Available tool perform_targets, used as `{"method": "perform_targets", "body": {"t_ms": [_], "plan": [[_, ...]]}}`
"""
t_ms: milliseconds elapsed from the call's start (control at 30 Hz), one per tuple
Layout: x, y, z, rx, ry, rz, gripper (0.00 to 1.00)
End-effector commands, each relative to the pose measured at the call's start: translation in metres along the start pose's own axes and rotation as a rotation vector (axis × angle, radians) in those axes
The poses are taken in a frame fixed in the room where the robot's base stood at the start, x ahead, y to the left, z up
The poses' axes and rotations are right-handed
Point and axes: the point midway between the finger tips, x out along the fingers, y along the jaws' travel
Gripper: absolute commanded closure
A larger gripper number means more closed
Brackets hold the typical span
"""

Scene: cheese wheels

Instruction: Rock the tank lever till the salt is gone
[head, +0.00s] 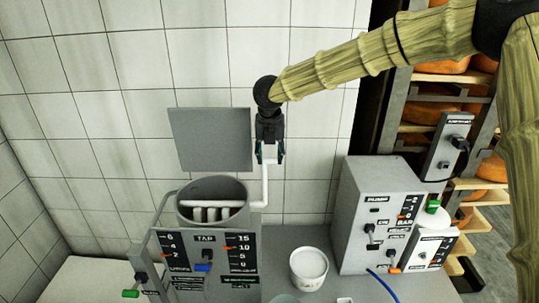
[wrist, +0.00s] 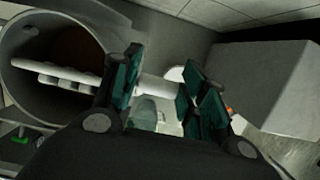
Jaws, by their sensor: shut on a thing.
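The grey round tank (head: 213,203) stands on the left of the bench, with white bars (head: 208,214) across its open mouth. A white bent lever (head: 264,188) comes out of its right side and rises upright. My gripper (head: 270,155) points down and is shut on the lever's upper end. In the wrist view the lever (wrist: 158,89) passes between my teal finger pads (wrist: 162,82). The tank (wrist: 22,45) fills the left there, with the white bars inside. I cannot make out any salt in the tank; its inside is mostly hidden or dark.
A grey panel (head: 210,140) stands behind the tank. A white tub (head: 309,268) is on the bench. A grey control box (head: 375,215) with knobs stands right, with a blue hose (head: 383,286) at its foot. Shelves with orange cheese wheels (head: 490,168) are behind it.

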Motion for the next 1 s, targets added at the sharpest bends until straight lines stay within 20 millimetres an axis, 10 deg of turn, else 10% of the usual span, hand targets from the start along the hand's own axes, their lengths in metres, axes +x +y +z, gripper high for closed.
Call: {"method": "perform_targets", "body": {"t_ms": [267, 300, 400, 1000], "plan": [[0.003, -0.004, 0.003, 0.002, -0.004, -0.004, 1.00], [0.003, -0.004, 0.003, 0.002, -0.004, -0.004, 0.52], [0.003, -0.003, 0.002, 0.001, -0.002, -0.004, 0.39], [-0.032, -0.002, 0.002, 0.000, -0.002, 0.000, 0.39]]}}
